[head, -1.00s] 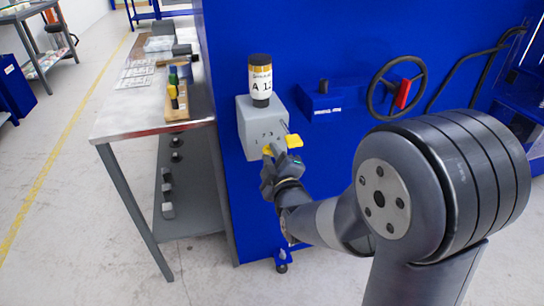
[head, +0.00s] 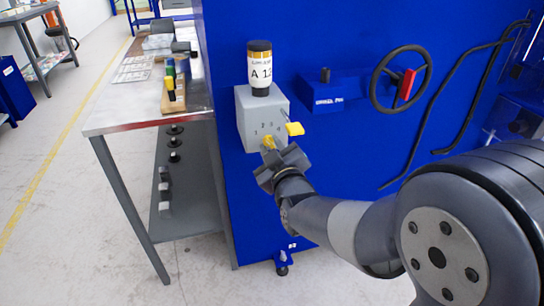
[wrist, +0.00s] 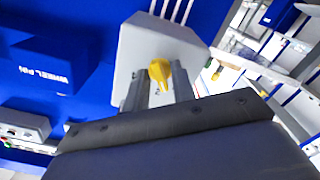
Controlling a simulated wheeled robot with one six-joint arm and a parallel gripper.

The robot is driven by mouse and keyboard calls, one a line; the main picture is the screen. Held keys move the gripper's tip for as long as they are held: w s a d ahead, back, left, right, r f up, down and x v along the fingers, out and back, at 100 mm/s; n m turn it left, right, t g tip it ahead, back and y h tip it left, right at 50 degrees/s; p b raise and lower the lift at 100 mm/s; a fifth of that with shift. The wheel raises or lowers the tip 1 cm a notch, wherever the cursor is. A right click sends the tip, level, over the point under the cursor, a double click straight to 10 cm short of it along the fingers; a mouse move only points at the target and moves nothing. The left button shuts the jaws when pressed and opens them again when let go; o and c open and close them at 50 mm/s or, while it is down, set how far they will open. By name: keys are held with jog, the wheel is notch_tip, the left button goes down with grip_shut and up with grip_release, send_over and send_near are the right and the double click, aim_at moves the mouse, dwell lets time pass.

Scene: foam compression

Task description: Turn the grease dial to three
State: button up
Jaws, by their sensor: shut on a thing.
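The grease dial is a yellow knob (head: 268,143) low on the front of a grey box (head: 247,118). Small numerals are printed on that face above the knob; the number it points at cannot be read. My gripper (head: 269,150) is at the knob from below and in front, and hides part of the face. In the wrist view the yellow knob (wrist: 159,70) sits between the two fingers of my gripper (wrist: 158,82), which are shut on it. A thin lever with a yellow tip (head: 294,129) sticks out from the box's right side.
A labelled jar (head: 260,70) with a dark lid stands on the box. A black handwheel (head: 374,92) with a red handle and a blue block (head: 326,97) are to the right on the blue cabinet (head: 300,35). A metal bench (head: 125,115) stands left.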

jog(key=m+b, duration=0.2)
jog(key=m, duration=0.1)
jog(key=m+b, duration=0.3)
jog(key=shift+f+m, duration=0.2)
jog(key=shift+m, duration=0.1)
jog(key=shift+r+m+b, duration=0.1)
jog(key=shift+m+b, duration=1.55)
jog(key=shift+m, duration=0.35)
jog(key=shift+r, duration=0.1)
jog(key=o, duration=0.6)
jog(key=shift+o, duration=0.2)
jog(key=shift+s, duration=0.15)
